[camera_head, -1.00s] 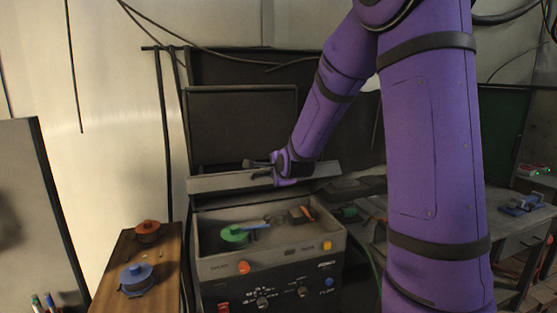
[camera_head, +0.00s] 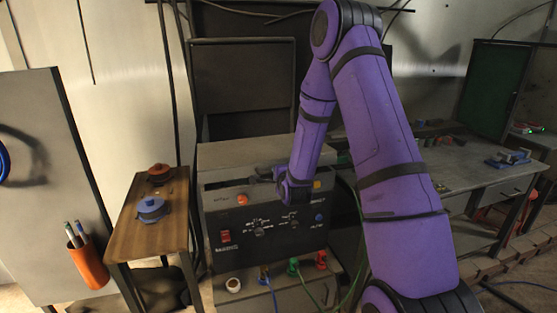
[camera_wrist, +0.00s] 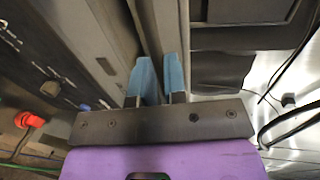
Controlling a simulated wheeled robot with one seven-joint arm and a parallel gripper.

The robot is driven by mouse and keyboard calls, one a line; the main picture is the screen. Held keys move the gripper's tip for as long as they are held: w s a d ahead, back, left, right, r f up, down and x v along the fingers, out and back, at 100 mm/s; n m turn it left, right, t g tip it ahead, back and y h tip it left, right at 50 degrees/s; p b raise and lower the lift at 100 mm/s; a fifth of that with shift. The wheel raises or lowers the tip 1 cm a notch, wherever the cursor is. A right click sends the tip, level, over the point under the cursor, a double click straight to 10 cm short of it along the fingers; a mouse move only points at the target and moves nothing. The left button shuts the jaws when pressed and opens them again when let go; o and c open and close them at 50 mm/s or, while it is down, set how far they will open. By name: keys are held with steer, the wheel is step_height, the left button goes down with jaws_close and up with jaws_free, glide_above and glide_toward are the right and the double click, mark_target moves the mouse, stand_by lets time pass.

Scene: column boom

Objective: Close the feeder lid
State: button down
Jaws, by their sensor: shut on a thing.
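The feeder (camera_head: 228,228) is a dark grey box with knobs and buttons on its front panel. Its grey lid (camera_head: 245,152) is swung down low over the box top, and a dark gap shows below its front edge. My gripper (camera_head: 265,174) is at the lid's front edge, right of the middle. In the wrist view its blue fingertips (camera_wrist: 159,80) are shut on the lid's grey edge strip (camera_wrist: 159,30). The inside of the feeder is mostly hidden by the lid.
A wooden side table (camera_head: 150,235) on the left carries a blue spool (camera_head: 151,208) and a red spool (camera_head: 159,173). An orange pen cup (camera_head: 87,265) hangs left of it. A workbench (camera_head: 465,170) stands right. Cables run in front of the feeder.

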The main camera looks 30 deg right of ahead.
steer(key=shift+s+a+f, duration=0.1)
steer(key=shift+s+f, duration=0.15)
steer(key=shift+f, duration=1.15)
steer(key=shift+s+f, duration=0.2)
steer(key=shift+f, duration=1.2)
steer(key=c, duration=1.1)
jaws_free()
steer(key=shift+w+f, duration=0.1)
steer(key=shift+f, duration=0.05)
steer(key=shift+c, duration=0.3)
